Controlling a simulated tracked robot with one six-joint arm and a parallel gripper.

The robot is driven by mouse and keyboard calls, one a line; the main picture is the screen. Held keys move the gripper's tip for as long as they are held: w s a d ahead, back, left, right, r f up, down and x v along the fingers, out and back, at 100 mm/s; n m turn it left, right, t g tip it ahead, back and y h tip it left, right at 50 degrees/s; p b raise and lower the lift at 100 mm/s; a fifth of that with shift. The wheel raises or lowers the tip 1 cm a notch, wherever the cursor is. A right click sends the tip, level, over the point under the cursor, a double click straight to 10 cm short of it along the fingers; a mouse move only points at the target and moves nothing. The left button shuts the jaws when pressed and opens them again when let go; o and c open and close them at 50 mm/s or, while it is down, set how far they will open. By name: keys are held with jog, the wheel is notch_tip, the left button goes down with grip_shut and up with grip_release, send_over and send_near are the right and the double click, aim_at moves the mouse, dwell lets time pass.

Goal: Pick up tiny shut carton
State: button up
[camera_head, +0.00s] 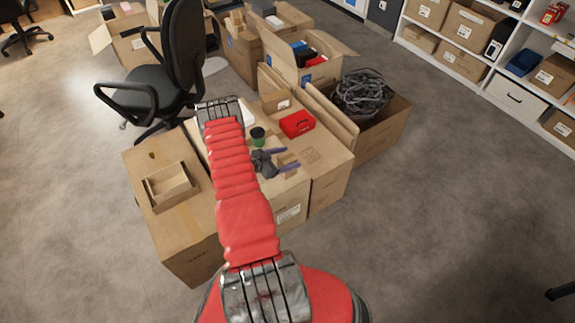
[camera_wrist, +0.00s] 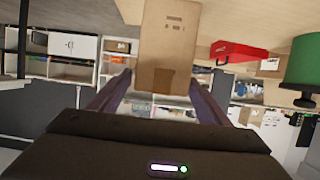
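A tiny shut brown carton (camera_head: 288,159) sits on top of the large carton in the middle of the head view. In the wrist view, which looks upside down, the tiny carton (camera_wrist: 165,40) is centred ahead, its near end between the fingers. My gripper (camera_head: 292,158) is low over the carton top, its two purple fingers spread on either side of the tiny carton. The wrist view shows the gripper (camera_wrist: 163,80) open, with small gaps beside the carton. Contact with the fingers is not visible.
A red case (camera_head: 297,123) and a dark green-topped item (camera_head: 258,137) stand close by on the cartons. An open tray-like box (camera_head: 170,186) lies to the left. A carton of cables (camera_head: 362,94) stands behind right. An office chair (camera_head: 160,80) is behind left.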

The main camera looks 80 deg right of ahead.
jog(key=c, duration=1.6)
jog(key=shift+o, duration=0.2)
jog(key=shift+r, duration=0.1)
jog(key=shift+r, duration=4.95)
jog(key=shift+w, duration=0.1)
